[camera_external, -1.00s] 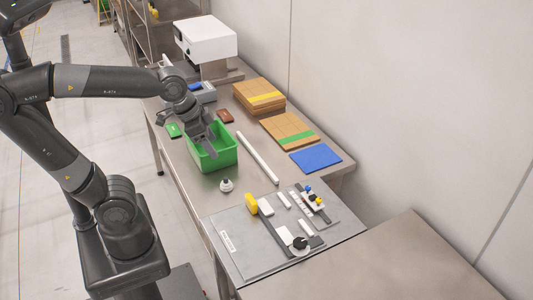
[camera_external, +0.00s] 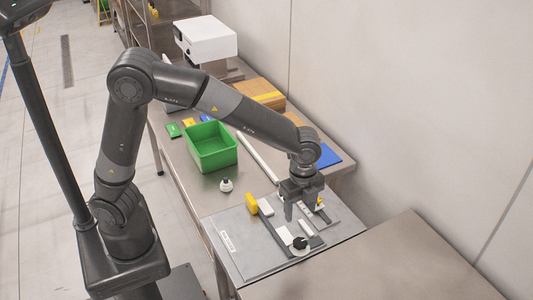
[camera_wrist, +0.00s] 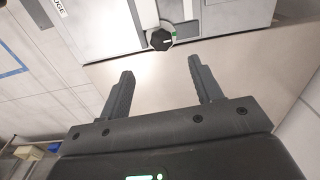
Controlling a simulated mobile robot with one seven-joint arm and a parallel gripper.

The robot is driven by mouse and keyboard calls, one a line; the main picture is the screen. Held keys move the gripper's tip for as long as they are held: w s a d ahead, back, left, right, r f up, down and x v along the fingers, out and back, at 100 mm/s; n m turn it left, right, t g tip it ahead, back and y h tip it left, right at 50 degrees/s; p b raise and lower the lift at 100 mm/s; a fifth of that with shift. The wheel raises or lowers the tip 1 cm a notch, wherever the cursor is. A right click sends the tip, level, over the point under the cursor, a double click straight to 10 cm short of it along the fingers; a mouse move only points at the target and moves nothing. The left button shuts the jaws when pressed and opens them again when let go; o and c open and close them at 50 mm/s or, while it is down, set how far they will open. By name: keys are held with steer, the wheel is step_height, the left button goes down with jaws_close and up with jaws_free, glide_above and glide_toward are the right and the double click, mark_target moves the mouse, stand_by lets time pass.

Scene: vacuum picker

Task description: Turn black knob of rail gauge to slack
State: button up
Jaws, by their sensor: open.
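The black knob (camera_external: 299,243) sits on a round white base near the front right edge of the grey rail gauge plate (camera_external: 240,262). My gripper hides part of the small coloured parts on the plate.
The bare table (camera_external: 390,265) at the right front is clear.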

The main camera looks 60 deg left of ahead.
mark_target(300, 241)
steer(key=shift+m, duration=0.3)
steer(key=f, duration=0.7)
steer(key=d+f, duration=0.1)
steer(key=f, duration=0.3)
steer(key=shift+w+f, duration=0.1)
steer(key=shift+f, duration=0.25)
steer(key=shift+c, duration=0.5)
steer(key=c, duration=0.9)
